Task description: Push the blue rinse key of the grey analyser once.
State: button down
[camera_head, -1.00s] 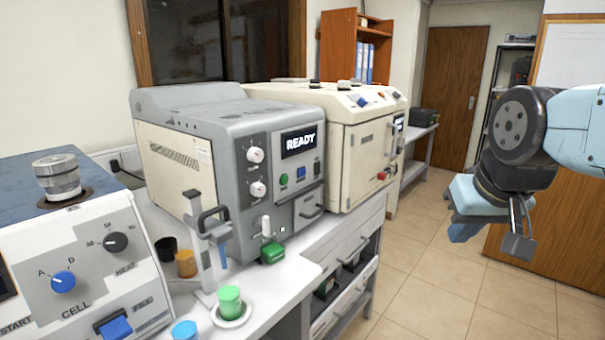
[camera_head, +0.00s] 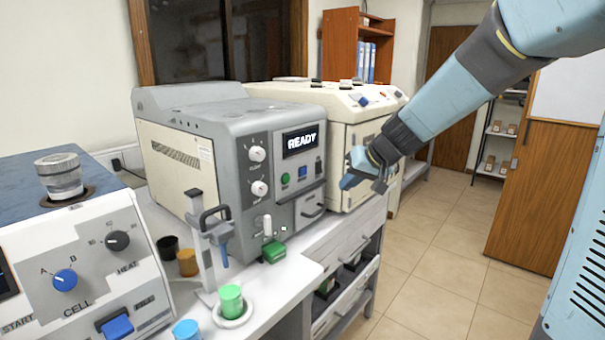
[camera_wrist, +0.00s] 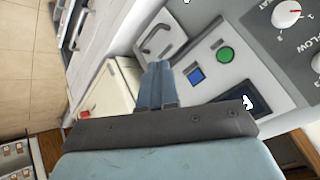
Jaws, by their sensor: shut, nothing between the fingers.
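The grey analyser (camera_head: 215,135) stands on the bench at the middle left, its display lit with READY. My gripper (camera_head: 348,182) is shut and empty, to the right of the panel in the head view. Its closed fingers (camera_wrist: 155,68) point toward the panel and appear apart from the key.
A cream machine (camera_head: 352,115) stands right behind the analyser. A drawer handle (camera_head: 313,211) juts out below the key. A white and blue machine (camera_head: 75,260), a clamp stand and small coloured cups are at the left.

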aim_at(304, 172)
jog(key=w, duration=0.1)
jog(key=w+f, duration=0.1)
jog(key=w+a, duration=0.1)
jog(key=shift+w+f, duration=0.2)
jog(key=shift+w, duration=0.05)
jog(key=shift+a, duration=0.1)
jog(key=w+a, duration=0.5)
jog(key=a, duration=0.1)
jog(key=shift+w+a, duration=0.2)
jog(key=shift+a, duration=0.2)
jog(key=shift+a, duration=0.15)
dwell(2.0)
jog(key=shift+w+a+r, duration=0.1)
jog(key=shift+w+a, duration=0.1)
